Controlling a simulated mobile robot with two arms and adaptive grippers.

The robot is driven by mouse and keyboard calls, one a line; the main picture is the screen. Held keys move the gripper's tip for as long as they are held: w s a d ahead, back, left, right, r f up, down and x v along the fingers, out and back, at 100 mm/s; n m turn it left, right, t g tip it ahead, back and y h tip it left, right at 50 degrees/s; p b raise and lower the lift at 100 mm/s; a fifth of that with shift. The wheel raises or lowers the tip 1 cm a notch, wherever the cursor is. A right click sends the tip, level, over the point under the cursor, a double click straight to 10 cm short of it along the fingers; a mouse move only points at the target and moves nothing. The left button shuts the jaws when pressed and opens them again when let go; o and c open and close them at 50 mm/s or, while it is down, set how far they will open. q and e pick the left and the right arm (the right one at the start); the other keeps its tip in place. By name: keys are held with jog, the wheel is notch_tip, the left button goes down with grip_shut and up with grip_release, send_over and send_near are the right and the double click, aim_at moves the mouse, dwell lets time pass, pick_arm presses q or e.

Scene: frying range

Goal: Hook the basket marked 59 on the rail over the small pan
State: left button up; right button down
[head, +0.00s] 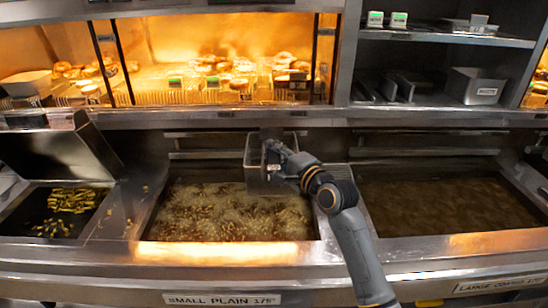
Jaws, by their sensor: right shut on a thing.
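A wire fry basket (254,172) hangs over the right back part of the small pan (222,212), whose front label reads "SMALL PLAIN 175". My right gripper (273,158) is shut on the basket at its upper right side. The mark on the basket cannot be read here. The rail (205,154) runs along the back of the small pan. The basket's top is close to the rail, but I cannot tell whether it is hooked on it. The oil below is bubbling with pieces in it. My left gripper is not in view.
A large pan (445,205) of dark oil lies to the right. A chute and tray with fried pieces (72,200) are at the left. Above are a lit warming shelf with food (220,75) and a steel shelf with containers (475,86).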

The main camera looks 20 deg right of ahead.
jog(key=shift+f, duration=0.15)
jog(key=shift+s, duration=0.1)
dwell(0.3)
jog(key=shift+f+b, duration=0.3)
jog(key=shift+f, duration=0.4)
